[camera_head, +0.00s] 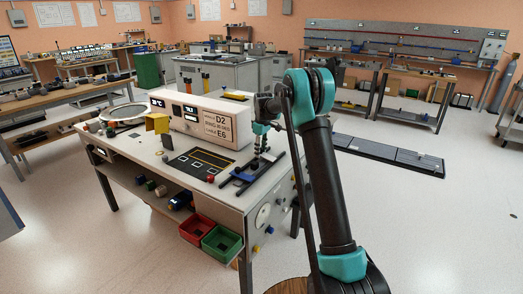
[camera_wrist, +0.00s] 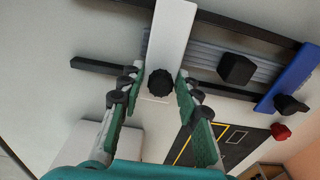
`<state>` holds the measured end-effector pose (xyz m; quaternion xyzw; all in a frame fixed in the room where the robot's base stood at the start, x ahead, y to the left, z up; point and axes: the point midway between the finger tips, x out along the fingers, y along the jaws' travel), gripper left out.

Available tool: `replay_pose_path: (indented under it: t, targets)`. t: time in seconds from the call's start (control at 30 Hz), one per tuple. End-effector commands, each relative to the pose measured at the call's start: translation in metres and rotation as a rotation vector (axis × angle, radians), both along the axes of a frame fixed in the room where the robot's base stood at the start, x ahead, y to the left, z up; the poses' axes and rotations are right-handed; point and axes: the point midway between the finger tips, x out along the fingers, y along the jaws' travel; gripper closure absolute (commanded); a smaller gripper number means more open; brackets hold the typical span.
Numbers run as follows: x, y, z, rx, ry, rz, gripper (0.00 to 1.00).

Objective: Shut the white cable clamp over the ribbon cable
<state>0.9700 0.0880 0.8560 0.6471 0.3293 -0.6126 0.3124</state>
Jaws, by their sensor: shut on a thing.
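The white cable clamp (camera_wrist: 172,30) shows in the wrist view as a flat white bar running from the top edge down between my fingers. A black round knob (camera_wrist: 160,82) sits at its lower end. My gripper (camera_wrist: 160,77) has its green fingertips on either side of this end and is shut on it. A grey ribbed strip (camera_wrist: 210,60) passes beside the bar; I cannot tell whether it is the ribbon cable or a rail. In the head view my gripper (camera_head: 254,164) is over the dark gantry frame (camera_head: 262,170); the clamp is too small to tell there.
A blue end piece (camera_wrist: 290,78), a black block (camera_wrist: 236,69) and a red knob (camera_wrist: 281,131) lie right of my fingers. A white control box (camera_head: 205,120) stands behind on the workbench (camera_head: 150,150). Red (camera_head: 196,229) and green (camera_head: 221,243) bins are below.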

Motion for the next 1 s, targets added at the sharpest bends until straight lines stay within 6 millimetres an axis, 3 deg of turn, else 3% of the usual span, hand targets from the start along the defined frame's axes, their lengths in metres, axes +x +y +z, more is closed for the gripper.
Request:
replay_pose_path:
  t: [0.5,0.53,0.57,1.0]
  targets:
    - [0.0,0.0,-0.003,-0.014,0.011,0.0,1.0]
    - [0.0,0.0,-0.003,-0.014,0.011,0.0,0.63]
    - [0.0,0.0,-0.003,-0.014,0.011,0.0,0.6]
    - [0.0,0.0,0.007,-0.013,0.011,0.0,0.58]
